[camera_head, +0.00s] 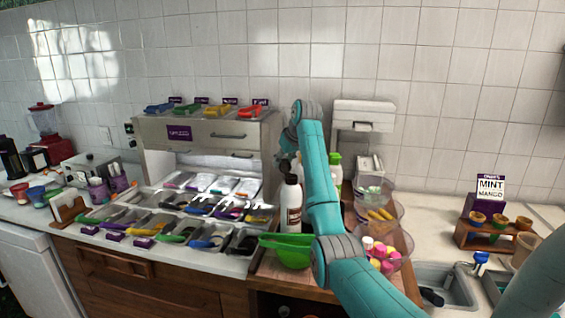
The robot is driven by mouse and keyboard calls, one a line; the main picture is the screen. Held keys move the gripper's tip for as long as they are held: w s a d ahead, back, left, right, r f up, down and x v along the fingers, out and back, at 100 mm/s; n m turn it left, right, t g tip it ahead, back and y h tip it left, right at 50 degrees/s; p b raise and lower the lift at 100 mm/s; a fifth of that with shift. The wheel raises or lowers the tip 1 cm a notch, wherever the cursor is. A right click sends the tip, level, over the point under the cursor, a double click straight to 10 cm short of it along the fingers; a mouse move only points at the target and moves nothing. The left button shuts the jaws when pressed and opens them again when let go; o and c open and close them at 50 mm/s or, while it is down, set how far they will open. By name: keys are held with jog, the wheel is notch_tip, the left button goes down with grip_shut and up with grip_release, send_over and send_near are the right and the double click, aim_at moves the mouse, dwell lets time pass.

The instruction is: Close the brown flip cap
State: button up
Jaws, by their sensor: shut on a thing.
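A bottle (291,208) with a brown label and a dark brown cap (291,179) stands upright on the wooden counter, just left of my teal arm. Whether its cap is open or shut is too small to tell. A white bottle with a green cap (335,158) stands behind my arm, partly hidden. My arm rises from the lower right and bends over at the top, with its wrist above and behind the brown-labelled bottle. My gripper is hidden behind the arm, so its fingers and anything between them do not show.
A green bowl (291,259) stands in front of the bottle. Clear bowls with colourful toppings (385,262) stand right of my arm. A topping station with metal trays (140,218) fills the left. A white machine (364,112) stands behind. A wooden cup rack (485,235) is at the right.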

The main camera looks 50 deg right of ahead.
aim_at(285, 162)
jog(key=t, duration=0.1)
jog(key=s+t+h, duration=0.1)
jog(key=t, duration=0.2)
jog(key=shift+s+a+r+h, duration=0.2)
jog(key=shift+s+a+h, duration=0.15)
jog(key=shift+h, duration=0.05)
jog(key=t, duration=0.1)
jog(key=s+t+h, duration=0.1)
jog(key=t, duration=0.1)
jog(key=shift+s+a, duration=0.2)
jog(key=shift+a, duration=0.1)
jog(key=t, duration=0.1)
jog(key=s+t+h, duration=0.1)
jog(key=t, duration=0.1)
jog(key=shift+s+a+f+t+h, duration=0.2)
jog(key=shift+a+t+h, duration=0.05)
jog(key=shift+t+h, duration=0.15)
jog(key=shift+s+a+f+t+h, duration=0.15)
jog(key=shift+s+f+t+h, duration=0.15)
jog(key=shift+t, duration=0.5)
jog(key=shift+s+a+f+t+h, duration=0.15)
jog(key=shift+t+h, duration=0.25)
jog(key=shift+t, duration=0.4)
jog(key=shift+s+t, duration=0.15)
jog(key=shift+t, duration=0.15)
jog(key=o, duration=1.1)
jog(key=shift+o, duration=0.2)
jog(key=shift+r, duration=0.1)
jog(key=shift+r, duration=0.1)
notch_tip(285, 162, up, 10)
